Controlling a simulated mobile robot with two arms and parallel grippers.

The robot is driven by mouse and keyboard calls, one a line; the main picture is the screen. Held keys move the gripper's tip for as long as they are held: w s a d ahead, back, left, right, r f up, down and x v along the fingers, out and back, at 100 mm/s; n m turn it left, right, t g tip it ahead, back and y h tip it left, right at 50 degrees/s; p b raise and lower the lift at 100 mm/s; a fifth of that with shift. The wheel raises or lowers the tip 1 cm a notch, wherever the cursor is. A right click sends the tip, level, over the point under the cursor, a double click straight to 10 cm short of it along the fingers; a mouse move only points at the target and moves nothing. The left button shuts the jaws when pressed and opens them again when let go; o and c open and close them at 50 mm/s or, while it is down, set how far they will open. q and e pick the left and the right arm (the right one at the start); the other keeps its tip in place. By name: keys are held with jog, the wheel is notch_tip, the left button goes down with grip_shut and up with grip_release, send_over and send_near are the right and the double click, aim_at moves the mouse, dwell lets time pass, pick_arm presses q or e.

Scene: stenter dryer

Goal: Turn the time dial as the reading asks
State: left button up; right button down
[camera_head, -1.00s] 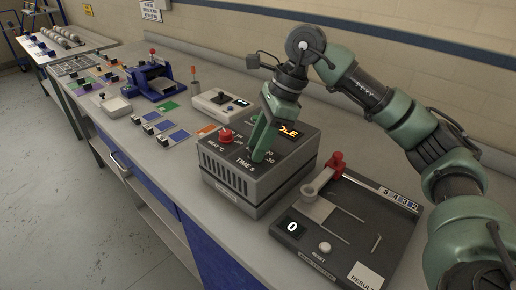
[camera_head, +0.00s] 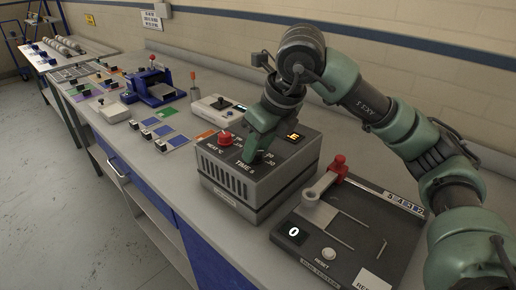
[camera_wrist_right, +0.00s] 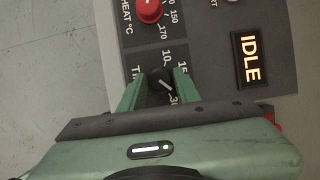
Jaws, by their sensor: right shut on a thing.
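The stenter dryer (camera_head: 238,182) is a grey box with a vented front on the bench. Its time dial (camera_wrist_right: 161,80) is a black knob with a pale pointer line, aimed toward the lower right near the 30 mark in the right wrist view. My right gripper (camera_wrist_right: 160,88) is shut on the dial, one green finger on each side. In the head view the right gripper (camera_head: 250,158) hides the dial. The red heat dial (camera_head: 225,139) sits beside it and also shows in the wrist view (camera_wrist_right: 149,10). The display (camera_wrist_right: 250,60) reads IDLE. My left gripper is not in view.
A dark device with a red-knobbed lever (camera_head: 322,192), a reset button and a 0 display stands to the right. A white instrument (camera_head: 217,108) is behind the dryer. Colour cards (camera_head: 164,131) and a blue device (camera_head: 153,86) lie left.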

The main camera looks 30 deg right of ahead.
jog(key=shift+a+f+m+h+b, duration=0.15)
jog(key=shift+m+h+b, duration=0.45)
jog(key=shift+m, duration=1.6)
jog(key=shift+h, duration=0.3)
jog(key=c, duration=1)
grip_release()
jog(key=shift+c, duration=0.2)
jog(key=p+v, duration=0.1)
jog(key=v, duration=0.7)
